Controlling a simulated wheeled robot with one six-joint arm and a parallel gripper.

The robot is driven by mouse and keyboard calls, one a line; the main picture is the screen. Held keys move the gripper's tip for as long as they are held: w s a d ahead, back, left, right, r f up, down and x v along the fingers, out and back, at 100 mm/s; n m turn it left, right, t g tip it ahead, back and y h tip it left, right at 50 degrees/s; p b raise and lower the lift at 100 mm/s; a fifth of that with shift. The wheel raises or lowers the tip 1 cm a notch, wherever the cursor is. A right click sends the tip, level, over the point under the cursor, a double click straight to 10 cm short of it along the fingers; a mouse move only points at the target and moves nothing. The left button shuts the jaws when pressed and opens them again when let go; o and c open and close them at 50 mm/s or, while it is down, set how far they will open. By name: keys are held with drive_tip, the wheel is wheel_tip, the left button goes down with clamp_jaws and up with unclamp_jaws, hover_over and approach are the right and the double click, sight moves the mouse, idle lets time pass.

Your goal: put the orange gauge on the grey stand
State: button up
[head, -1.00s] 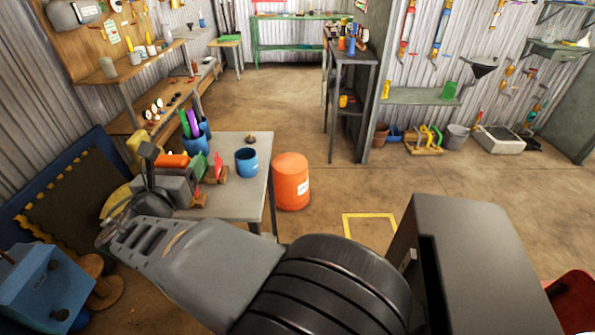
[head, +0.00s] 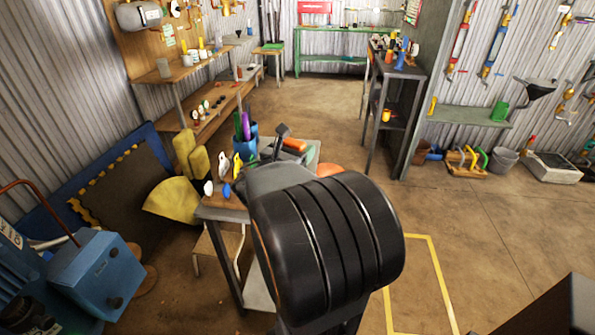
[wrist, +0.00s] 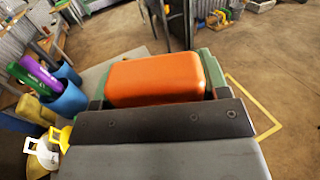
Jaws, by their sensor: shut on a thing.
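The orange gauge (wrist: 155,82) is a rounded orange block in the wrist view, held between the green jaw pads of my gripper (wrist: 156,90). My gripper is shut on it. In the head view the gauge (head: 294,145) shows as a small orange piece beyond my dark wrist, which hides most of the gripper. It appears above or near the workbench top; its height cannot be told. I cannot pick out the grey stand for certain.
Below are a workbench (head: 222,213) and a blue cup of markers (head: 246,142). White and yellow tags (wrist: 50,150) are close to the left. A dark shelf (head: 392,95) stands behind. The floor on the right (head: 490,240) is open.

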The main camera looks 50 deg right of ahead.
drive_tip(key=shift+w+d+f+b, duration=0.6)
drive_tip(key=shift+f+b, duration=0.5)
drive_tip(key=shift+f, duration=0.4)
drive_tip(key=shift+w+d+f+b, duration=0.45)
drive_tip(key=shift+d+f+b, duration=0.2)
drive_tip(key=shift+f+b, duration=0.6)
drive_tip(key=shift+w+d+f+b, duration=0.6)
drive_tip(key=shift+f+b, duration=0.3)
drive_tip(key=shift+f, duration=0.8)
drive_tip(key=shift+f, duration=0.1)
drive_tip(key=shift+f, duration=0.15)
drive_tip(key=o, duration=0.9)
